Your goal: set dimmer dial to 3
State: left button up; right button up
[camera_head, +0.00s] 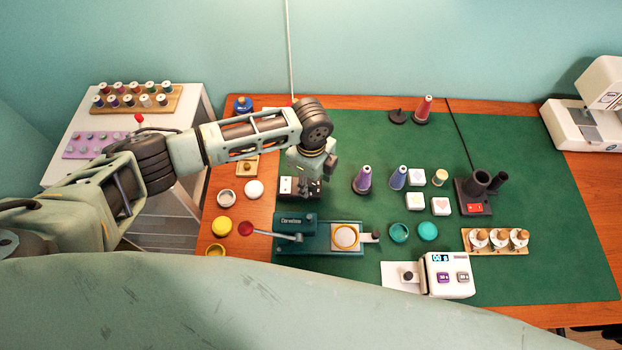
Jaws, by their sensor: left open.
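My left gripper (318,180) hangs from the arm that comes in from the left. It points down over a small dark box with a white face (287,186) near the left edge of the green mat (360,130). The gripper covers the right part of this box, and I cannot tell whether it touches it. No dial marked as a dimmer can be read in this view; a dial on the covered part would be hidden. The jaws are open, with nothing seen between them. My right gripper is out of view.
A teal press (320,236) with a red-knobbed lever stands just below the gripper. A white scale (447,275) is at the front. The mat's upper right is mostly clear.

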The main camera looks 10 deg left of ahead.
pick_arm(q)
jog(key=shift+r, duration=0.1)
notch_tip(320, 180, up, 6)
jog(key=p, duration=0.6)
jog(key=shift+s, duration=0.1)
jog(key=shift+f, duration=0.2)
